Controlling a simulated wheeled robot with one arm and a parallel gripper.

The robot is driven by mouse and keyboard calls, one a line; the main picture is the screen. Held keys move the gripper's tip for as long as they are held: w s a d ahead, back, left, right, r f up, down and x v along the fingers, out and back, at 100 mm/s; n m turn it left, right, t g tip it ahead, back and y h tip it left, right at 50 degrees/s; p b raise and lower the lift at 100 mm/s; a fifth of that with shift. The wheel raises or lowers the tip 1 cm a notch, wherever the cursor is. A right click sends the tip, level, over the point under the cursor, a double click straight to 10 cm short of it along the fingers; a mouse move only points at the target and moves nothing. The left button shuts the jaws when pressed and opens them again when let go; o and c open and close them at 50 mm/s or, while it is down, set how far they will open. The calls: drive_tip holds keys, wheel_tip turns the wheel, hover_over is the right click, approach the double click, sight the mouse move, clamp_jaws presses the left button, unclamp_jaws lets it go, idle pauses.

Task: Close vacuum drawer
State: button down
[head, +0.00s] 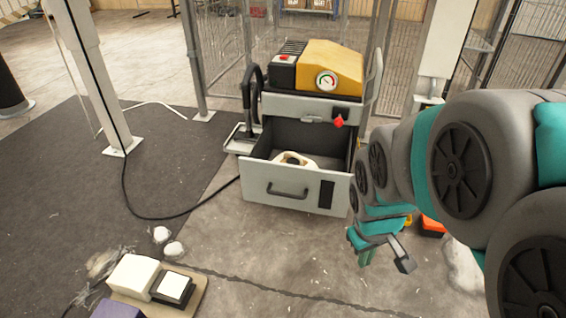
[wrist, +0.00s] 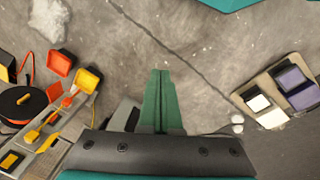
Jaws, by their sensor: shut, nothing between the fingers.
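The vacuum machine (head: 318,68), with a yellow top and a round gauge, stands at the centre of the head view. Its grey drawer (head: 255,192) is pulled out toward me, with a dark handle (head: 288,193) on the front. A pale ring-like item (head: 295,160) lies inside the drawer. My gripper (head: 364,262) is to the right of the drawer front and lower in the picture, apart from it. In the wrist view my gripper (wrist: 159,75) is shut and empty, over bare floor. The drawer does not clearly show in the wrist view.
A board with pale and purple pedals (head: 150,285) lies on the floor at the front left. White fluff clumps (head: 168,240) lie near it. Orange and yellow tools (wrist: 50,120) are at the left of the wrist view. A black cable (head: 150,217) crosses the floor.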

drive_tip(key=w+d+f+n+t, duration=0.2)
drive_tip(key=w, duration=0.5)
drive_tip(key=w+d+f+n+t, duration=0.2)
drive_tip(key=w+f, duration=0.1)
drive_tip(key=w, duration=0.4)
drive_tip(key=n+t+y+b, duration=0.3)
drive_tip(key=n+t+y, duration=0.7)
drive_tip(key=n, duration=0.6)
approach(280, 166)
drive_tip(key=shift+t+h, duration=0.3)
drive_tip(key=shift+t, duration=0.1)
drive_tip(key=w+a, duration=0.3)
drive_tip(key=shift+w+a+f, duration=0.1)
drive_tip(key=shift+a+f, duration=0.15)
drive_tip(key=shift+w+f, duration=0.1)
drive_tip(key=shift+w, duration=0.25)
drive_tip(key=shift+w+d, duration=0.25)
drive_tip(key=shift+w, duration=0.2)
